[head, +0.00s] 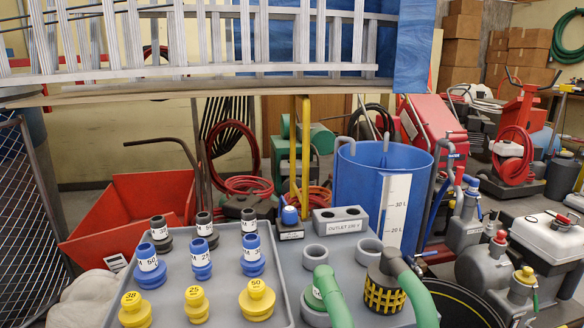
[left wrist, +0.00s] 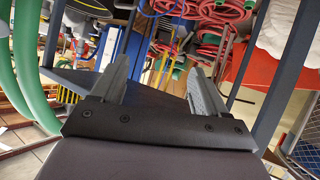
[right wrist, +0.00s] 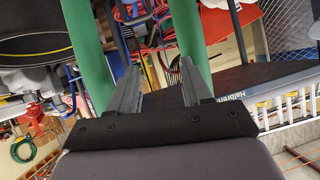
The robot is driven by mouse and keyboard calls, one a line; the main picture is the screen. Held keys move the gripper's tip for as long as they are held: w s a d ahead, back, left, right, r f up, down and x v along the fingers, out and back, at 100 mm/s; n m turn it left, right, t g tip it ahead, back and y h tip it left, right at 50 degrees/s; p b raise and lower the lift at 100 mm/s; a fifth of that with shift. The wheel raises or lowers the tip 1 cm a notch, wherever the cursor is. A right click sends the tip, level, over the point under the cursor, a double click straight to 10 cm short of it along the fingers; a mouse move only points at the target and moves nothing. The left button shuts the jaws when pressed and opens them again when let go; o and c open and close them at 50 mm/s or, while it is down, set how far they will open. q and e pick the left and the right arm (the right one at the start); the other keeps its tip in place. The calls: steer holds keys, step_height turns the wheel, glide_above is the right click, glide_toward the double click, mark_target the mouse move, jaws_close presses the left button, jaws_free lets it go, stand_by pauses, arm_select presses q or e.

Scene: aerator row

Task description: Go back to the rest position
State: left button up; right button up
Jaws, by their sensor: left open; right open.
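My left gripper (left wrist: 160,72) shows in the left wrist view, its two grey fingers apart with nothing between them. My right gripper (right wrist: 159,72) shows in the right wrist view, also with fingers apart and empty. Neither gripper shows in the head view. In the head view a grey tray (head: 225,262) holds black fittings (head: 160,230) at the back, blue fittings (head: 201,261) in the middle and yellow fittings (head: 197,303) in front, all upright, in rows. Both grippers are apart from these fittings.
Right of the tray stand a green hose (head: 334,299), a second green hose (head: 414,287) on a yellow-black strainer (head: 384,292), an outlet block (head: 340,219) and a blue tank (head: 352,185). A ladder (head: 205,38) lies across the top. Grey pumps (head: 487,270) crowd the right.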

arm_select(q)
steer(key=s+a+r+g+y+p, duration=0.1)
steer(key=a+r+p, duration=0.4)
steer(key=p, duration=0.9)
steer(key=shift+s+a+r+y, duration=0.2)
steer(key=shift+s+r+y, duration=0.4)
steer(key=shift+s+r, duration=1)
arm_select(e)
steer(key=s+d+r+g+h, duration=0.1)
steer(key=s+d+r+h, duration=0.1)
steer(key=d+r, duration=0.3)
steer(key=shift+s+d+r, duration=0.2)
steer(key=shift+s+r, duration=0.65)
steer(key=shift+r, duration=1)
arm_select(q)
steer(key=shift+w+r, duration=0.25)
